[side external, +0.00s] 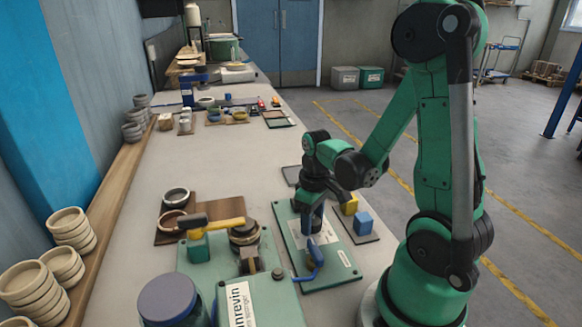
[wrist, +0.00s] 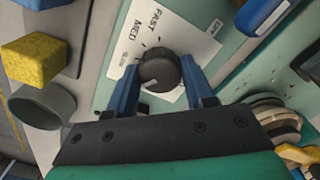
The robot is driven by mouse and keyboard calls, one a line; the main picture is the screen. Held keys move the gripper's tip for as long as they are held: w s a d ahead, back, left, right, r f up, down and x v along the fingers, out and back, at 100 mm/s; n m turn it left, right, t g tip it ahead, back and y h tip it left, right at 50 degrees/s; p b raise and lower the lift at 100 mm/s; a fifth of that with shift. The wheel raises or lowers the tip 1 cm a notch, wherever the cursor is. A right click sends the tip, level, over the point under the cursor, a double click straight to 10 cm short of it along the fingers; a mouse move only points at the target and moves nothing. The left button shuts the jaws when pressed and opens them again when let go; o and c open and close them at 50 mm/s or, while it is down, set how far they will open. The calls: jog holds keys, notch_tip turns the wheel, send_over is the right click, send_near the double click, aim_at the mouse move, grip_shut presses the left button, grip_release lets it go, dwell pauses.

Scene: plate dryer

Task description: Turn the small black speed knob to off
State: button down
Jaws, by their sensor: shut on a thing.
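The small black speed knob (wrist: 160,70) sits on a white label (wrist: 175,42) printed FAST and MED, with a third marking too small to read. Its pale pointer line faces the lower left in the wrist view. My gripper (wrist: 161,76) is shut on the knob, with one blue finger on each side. In the side view my gripper (side external: 313,222) points down at the green panel (side external: 335,276), and the knob is hidden there.
A yellow block (side external: 349,205) and a blue block (side external: 363,223) sit to the right. A green box (side external: 262,305) and a yellow-handled tool (side external: 220,224) lie to the left. The bench behind is partly clear.

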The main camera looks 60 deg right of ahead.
jog(key=shift+n, duration=0.6)
jog(key=shift+c, duration=1.7)
grip_release()
jog(key=shift+r, duration=2.8)
